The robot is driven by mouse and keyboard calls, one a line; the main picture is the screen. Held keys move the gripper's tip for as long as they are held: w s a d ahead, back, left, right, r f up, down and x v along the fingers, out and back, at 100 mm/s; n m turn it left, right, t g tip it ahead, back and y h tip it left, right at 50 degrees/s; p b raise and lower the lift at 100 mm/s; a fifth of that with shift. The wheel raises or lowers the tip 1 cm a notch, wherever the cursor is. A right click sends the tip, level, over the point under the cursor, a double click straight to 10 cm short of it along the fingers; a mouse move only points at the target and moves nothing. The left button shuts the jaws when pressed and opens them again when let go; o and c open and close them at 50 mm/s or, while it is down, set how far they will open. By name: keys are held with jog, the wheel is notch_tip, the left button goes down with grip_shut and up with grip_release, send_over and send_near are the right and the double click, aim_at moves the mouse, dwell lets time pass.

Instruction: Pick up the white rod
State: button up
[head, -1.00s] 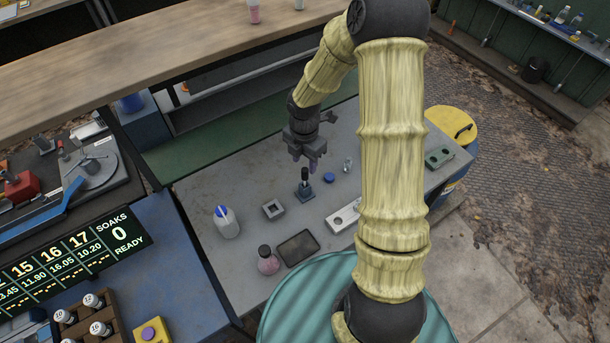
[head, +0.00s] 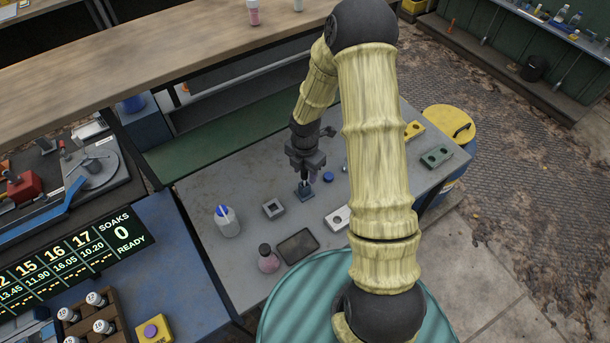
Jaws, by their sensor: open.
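My gripper (head: 305,171) points down over a small blue-grey stand (head: 304,193) on the grey bench. Its open fingers are around or just in front of the upright, dark-topped piece in that stand; I cannot tell if they touch it. Only a bit of this piece shows below the fingers. I cannot make out a clearly white rod anywhere; the upright piece is small and mostly hidden by my gripper.
A blue cap (head: 328,177) lies right of the stand. A yellow holed block (head: 414,130) and green block (head: 436,156) are at right.

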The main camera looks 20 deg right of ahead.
jog(key=shift+c, duration=0.5)
grip_shut()
jog(key=shift+w, duration=0.1)
notch_tip(320, 180, up, 10)
jog(key=shift+w+d+f+b, duration=0.1)
jog(key=shift+d+f+b, duration=0.1)
jog(key=shift+b, duration=0.25)
jog(key=shift+a+r, duration=0.2)
jog(key=shift+a, duration=0.15)
